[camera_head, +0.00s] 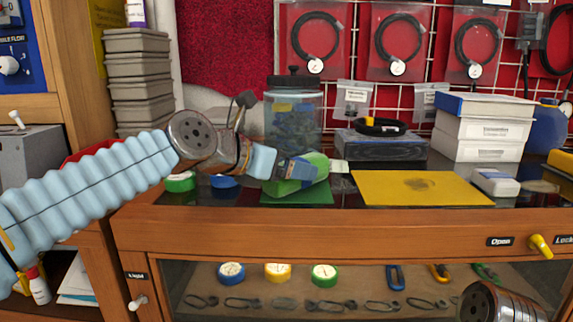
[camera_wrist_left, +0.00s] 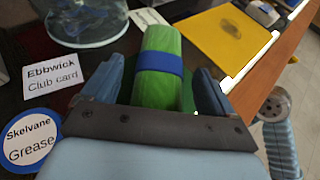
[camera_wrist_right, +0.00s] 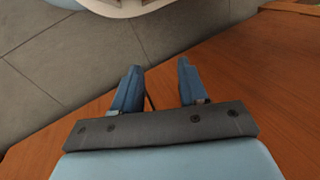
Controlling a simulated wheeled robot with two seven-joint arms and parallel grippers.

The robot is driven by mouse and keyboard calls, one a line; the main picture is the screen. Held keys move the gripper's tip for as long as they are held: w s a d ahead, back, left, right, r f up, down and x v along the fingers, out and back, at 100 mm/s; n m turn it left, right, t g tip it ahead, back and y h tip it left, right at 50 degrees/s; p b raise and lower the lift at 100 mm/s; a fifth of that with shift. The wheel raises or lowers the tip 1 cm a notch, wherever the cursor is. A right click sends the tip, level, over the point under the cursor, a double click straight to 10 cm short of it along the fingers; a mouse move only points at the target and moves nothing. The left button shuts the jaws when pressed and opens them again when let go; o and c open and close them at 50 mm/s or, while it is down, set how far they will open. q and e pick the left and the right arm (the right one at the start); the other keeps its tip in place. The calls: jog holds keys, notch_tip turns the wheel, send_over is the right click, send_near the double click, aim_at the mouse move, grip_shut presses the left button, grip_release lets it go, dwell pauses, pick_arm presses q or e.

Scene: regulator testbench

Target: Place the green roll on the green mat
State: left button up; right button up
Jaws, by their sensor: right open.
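The green roll (camera_head: 309,166), with a blue band (camera_wrist_left: 160,70) around it, lies over the green mat (camera_head: 298,197) on the dark counter top. The head view does not clearly show whether its whole length rests on the mat. My left gripper (camera_wrist_left: 160,88) is open, with one finger on each side of the roll and small gaps visible in the left wrist view. Part of the mat is hidden behind the roll and fingers. My right gripper (camera_wrist_right: 155,85) is open and empty above brown wood, far from the roll.
A yellow mat (camera_head: 420,188) lies right of the green mat. A clear jar (camera_head: 293,125) stands behind the roll. Green (camera_head: 180,183) and blue tins stand to the left. White boxes (camera_head: 482,130) are stacked at the right, and the cabinet's wooden front edge (camera_head: 350,233) is nearest.

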pick_arm(q)
jog(key=shift+a+r, duration=0.1)
jog(key=shift+r, duration=0.15)
jog(key=v, duration=1.1)
jog(key=shift+s+a+p, duration=0.2)
jog(key=shift+s+p, duration=0.15)
